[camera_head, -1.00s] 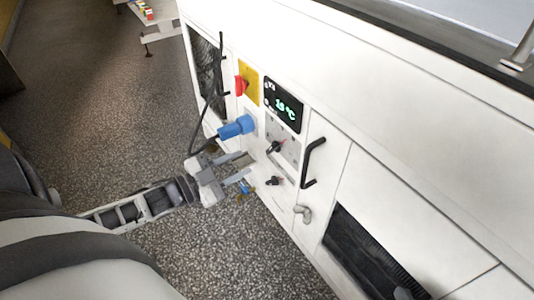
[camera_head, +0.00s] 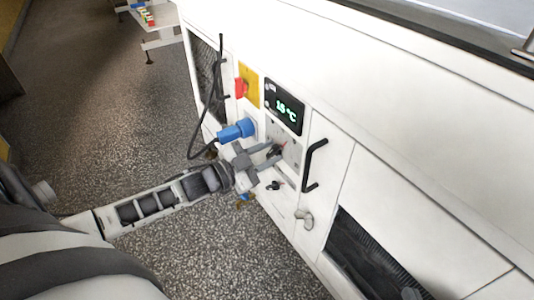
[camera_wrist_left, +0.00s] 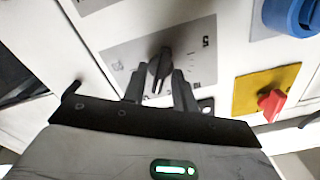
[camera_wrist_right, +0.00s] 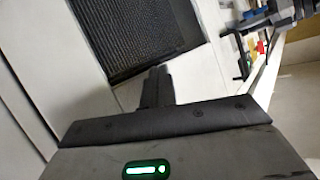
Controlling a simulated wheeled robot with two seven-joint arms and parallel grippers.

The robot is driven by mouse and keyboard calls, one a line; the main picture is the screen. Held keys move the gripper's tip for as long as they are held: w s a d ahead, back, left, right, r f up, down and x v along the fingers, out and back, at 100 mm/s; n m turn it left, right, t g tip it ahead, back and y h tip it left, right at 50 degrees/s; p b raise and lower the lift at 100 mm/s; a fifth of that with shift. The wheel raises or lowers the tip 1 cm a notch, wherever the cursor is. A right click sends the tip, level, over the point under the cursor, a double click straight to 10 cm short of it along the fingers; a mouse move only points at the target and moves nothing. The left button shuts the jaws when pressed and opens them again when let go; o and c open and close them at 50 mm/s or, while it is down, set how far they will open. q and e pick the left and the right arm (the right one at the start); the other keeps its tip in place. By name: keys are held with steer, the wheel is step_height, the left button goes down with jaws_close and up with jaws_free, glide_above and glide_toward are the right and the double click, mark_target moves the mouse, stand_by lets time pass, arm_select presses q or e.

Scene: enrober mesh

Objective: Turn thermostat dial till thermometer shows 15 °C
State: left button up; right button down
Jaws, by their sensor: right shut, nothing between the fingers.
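The thermostat dial (camera_head: 276,149) is a black knob on a grey scale plate, below the dark thermometer display (camera_head: 284,106), whose green digits appear to read 15 °C. My left gripper (camera_head: 268,150) is at the dial. In the left wrist view its two fingers (camera_wrist_left: 160,80) are spread, one on each side of the dial (camera_wrist_left: 159,68); firm contact cannot be made out. My right gripper (camera_wrist_right: 156,80) is shut and empty near a dark mesh panel, seen in the right wrist view.
A red switch on a yellow plate (camera_head: 252,90) and a blue plug (camera_head: 237,131) with a black cable sit left of the dial. A second black knob (camera_head: 274,185) is below. A black door handle (camera_head: 315,164) is to the right.

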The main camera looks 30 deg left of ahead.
arm_select(q)
steer(key=shift+p, duration=0.3)
steer(key=shift+r+n+p, duration=0.2)
steer(key=shift+n+p, duration=0.65)
steer(key=shift+n, duration=0.25)
steer(key=shift+n+p, duration=0.5)
steer(key=shift+n, duration=0.3)
steer(key=shift+a+f+n+p, duration=0.15)
steer(key=shift+n+p, duration=0.4)
steer(key=shift+n, duration=1.15)
arm_select(e)
steer(key=shift+s+d+f+g+h, duration=0.1)
steer(key=shift+d+f+g+h, duration=0.15)
steer(key=shift+f+g, duration=0.25)
steer(key=shift+s+d+f+g+h, duration=0.2)
steer(key=shift+f+g, duration=0.15)
steer(key=shift+f, duration=0.25)
steer(key=shift+s+d+f+g+h, duration=0.1)
steer(key=shift+d+f+g+h, duration=0.15)
steer(key=shift+f+g, duration=0.25)
arm_select(q)
steer(key=shift+f, duration=0.1)
steer(key=o, duration=0.6)
